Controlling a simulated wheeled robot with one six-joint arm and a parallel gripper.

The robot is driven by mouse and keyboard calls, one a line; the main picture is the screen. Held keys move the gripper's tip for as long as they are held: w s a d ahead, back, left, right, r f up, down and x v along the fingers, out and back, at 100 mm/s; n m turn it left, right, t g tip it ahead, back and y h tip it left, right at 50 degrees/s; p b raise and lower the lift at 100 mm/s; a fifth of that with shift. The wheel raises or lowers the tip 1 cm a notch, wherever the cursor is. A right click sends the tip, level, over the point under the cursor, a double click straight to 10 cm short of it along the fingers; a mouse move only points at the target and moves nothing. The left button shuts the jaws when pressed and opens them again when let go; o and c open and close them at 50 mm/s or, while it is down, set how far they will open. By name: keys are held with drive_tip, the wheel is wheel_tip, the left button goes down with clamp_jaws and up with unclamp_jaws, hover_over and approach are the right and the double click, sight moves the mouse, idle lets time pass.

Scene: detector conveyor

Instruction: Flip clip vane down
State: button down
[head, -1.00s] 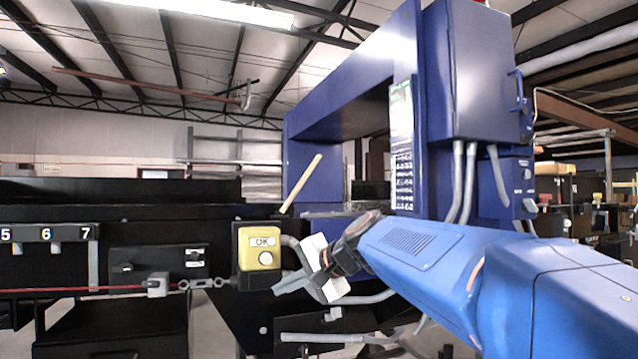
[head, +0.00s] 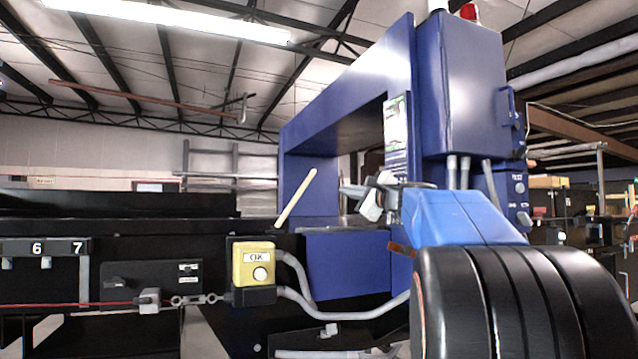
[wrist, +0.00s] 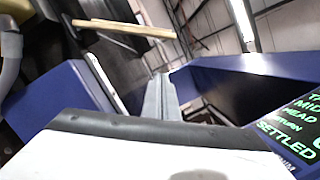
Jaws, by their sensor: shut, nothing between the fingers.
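I cannot tell for certain which part is the clip vane. A pale beige bar (head: 296,198) stands tilted up and to the right beside the machine opening; it also shows near the top of the wrist view (wrist: 122,27).
A yellow OK button box (head: 252,264) with grey conduits is on the black conveyor side. A red cord (head: 70,305) runs to a grey switch at left. The blue detector arch (head: 350,90) stands behind my arm. A display (wrist: 295,125) reads "SETTLED" in the wrist view.

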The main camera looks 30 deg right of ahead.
drive_tip(key=w+a+r, duration=0.3)
drive_tip(key=w, duration=0.7)
drive_tip(key=shift+w+r, duration=0.25)
drive_tip(key=shift+w, duration=0.05)
drive_tip(key=shift+a, duration=0.1)
drive_tip(key=shift+a+r, duration=0.1)
idle(0.3)
